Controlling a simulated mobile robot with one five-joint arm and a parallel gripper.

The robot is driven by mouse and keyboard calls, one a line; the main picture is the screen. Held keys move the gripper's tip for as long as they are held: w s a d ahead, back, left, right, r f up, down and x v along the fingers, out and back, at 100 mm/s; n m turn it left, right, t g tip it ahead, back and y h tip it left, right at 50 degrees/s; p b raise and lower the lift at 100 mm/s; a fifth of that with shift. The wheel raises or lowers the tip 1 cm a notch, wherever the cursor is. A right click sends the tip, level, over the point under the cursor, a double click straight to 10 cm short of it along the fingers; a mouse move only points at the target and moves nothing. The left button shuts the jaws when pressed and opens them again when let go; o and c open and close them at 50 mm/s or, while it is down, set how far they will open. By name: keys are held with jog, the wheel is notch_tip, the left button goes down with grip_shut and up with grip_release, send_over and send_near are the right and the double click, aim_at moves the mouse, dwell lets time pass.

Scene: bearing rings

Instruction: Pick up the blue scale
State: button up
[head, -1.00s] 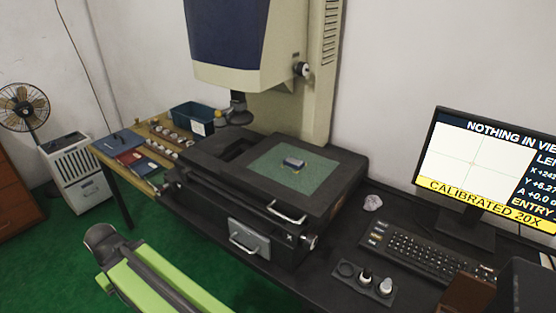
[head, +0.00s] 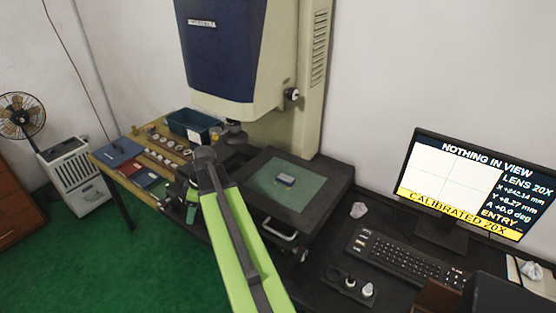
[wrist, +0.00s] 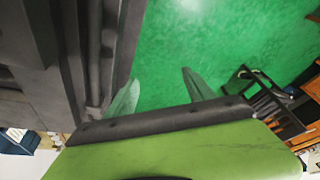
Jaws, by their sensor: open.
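A small blue block with a pale side (head: 285,181) lies on the green glass of the measuring machine's stage (head: 318,203). A flat blue thing (head: 119,152) lies at the far left of the wooden bench. I cannot tell for sure which of the two is the blue scale. My gripper (wrist: 160,92) is open and empty in the wrist view, its two pale green fingers apart above green floor. In the head view it is partly hidden beside my raised arm, left of the stage and apart from both blue things.
A dark machine body fills the left of the wrist view. The wooden bench (head: 132,185) bears several rings, a red book (head: 138,170) and a teal bin (head: 193,125). A monitor (head: 478,185) and keyboard (head: 405,262) stand at right. The machine's blue-and-cream head (head: 225,60) overhangs the stage's back.

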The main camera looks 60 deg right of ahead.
jog(key=s+d+r+m+t+p, duration=0.1)
jog(key=s+d+r+p, duration=0.4)
jog(key=d, duration=0.4)
jog(key=s+d+r+m+p, duration=0.25)
jog(key=s+d+r, duration=0.25)
jog(key=d+r, duration=0.25)
jog(key=m+h+p, duration=0.2)
jog(key=m+p, duration=0.1)
jog(key=p, duration=0.5)
send_near(287, 178)
jog(key=f+b, duration=0.1)
jog(key=b, duration=0.5)
jog(key=f+b, duration=0.2)
jog(key=b, duration=0.4)
jog(key=shift+w+f+t, duration=0.1)
jog(key=shift+w+t, duration=0.1)
jog(key=shift+t, duration=0.1)
jog(key=shift+w, duration=0.15)
jog(key=shift+a, duration=0.1)
jog(key=b+x, duration=0.5)
jog(key=shift+w+f, duration=0.1)
jog(key=shift+f, duration=0.05)
jog(key=shift+r, duration=0.2)
jog(key=shift+c, duration=0.4)
grip_shut()
